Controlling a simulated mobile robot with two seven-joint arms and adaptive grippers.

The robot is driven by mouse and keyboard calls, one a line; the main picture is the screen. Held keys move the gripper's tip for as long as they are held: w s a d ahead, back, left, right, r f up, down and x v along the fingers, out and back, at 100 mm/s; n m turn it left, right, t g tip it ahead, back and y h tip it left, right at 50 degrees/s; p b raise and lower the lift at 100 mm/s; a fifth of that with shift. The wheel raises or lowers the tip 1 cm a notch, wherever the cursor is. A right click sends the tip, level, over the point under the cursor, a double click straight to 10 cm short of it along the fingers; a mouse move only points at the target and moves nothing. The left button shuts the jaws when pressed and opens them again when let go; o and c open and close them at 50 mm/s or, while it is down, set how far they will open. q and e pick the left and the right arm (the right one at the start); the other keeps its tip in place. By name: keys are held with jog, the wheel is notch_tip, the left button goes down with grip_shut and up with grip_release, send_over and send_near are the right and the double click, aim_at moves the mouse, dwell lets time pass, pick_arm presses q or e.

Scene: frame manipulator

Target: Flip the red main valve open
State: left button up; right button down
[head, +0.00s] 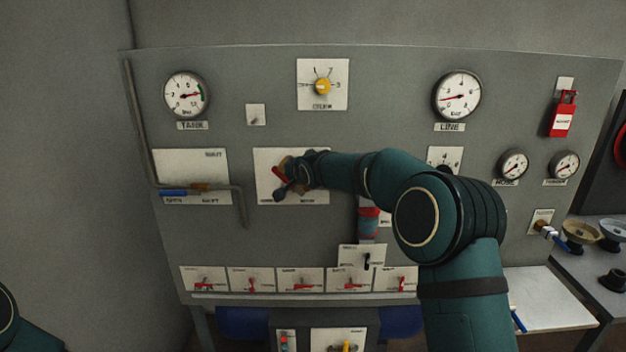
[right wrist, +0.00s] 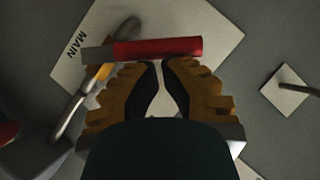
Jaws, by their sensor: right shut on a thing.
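The red main valve handle (head: 280,174) is on a white plate (head: 263,160) at the middle of the grey panel. In the head view it slants from upper left to lower right, partly hidden by my gripper. In the right wrist view the red handle (right wrist: 158,47) lies across the fingertips, beside the printed word MAIN. My right gripper (head: 285,176) is at the plate, shut on the handle; its brown fingers (right wrist: 163,66) are close together in the wrist view. The exact contact is hard to see. Only a piece of my left arm shows, at the lower left.
A pipe with a blue-handled lever (head: 173,192) is left of the main plate. A row of small red-handled valves (head: 250,285) runs below. A red lockout tag (head: 562,118) hangs at the upper right. My right arm covers the panel right of the plate.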

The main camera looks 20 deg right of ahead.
jog(key=shift+w+a+f+n+g+h+b, duration=0.15)
jog(key=shift+a+f+n+g+h+b, duration=0.1)
jog(key=shift+a+f+n+h+b, duration=0.25)
jog(key=shift+w+a+f+n+g+h+b, duration=0.15)
jog(key=shift+a+f+n+g+h+b, duration=0.1)
jog(key=shift+a+n+h, duration=0.45)
jog(key=shift+w+a+f+n+g+h+b, duration=0.2)
jog(key=shift+a+f+n+g+h, duration=0.2)
jog(key=shift+f+n+h, duration=0.3)
jog(key=shift+w+a+f+n+g+h+b, duration=0.15)
jog(key=shift+a+f+n+g+h, duration=0.15)
jog(key=shift+a+f+n+h, duration=0.4)
jog(key=shift+d+r, duration=0.1)
jog(key=shift+d, duration=0.15)
jog(key=shift+s+r, duration=0.1)
jog(key=v, duration=1.1)
jog(key=shift+s+a, duration=0.25)
jog(key=shift+s, duration=0.1)
jog(key=shift+r, duration=0.1)
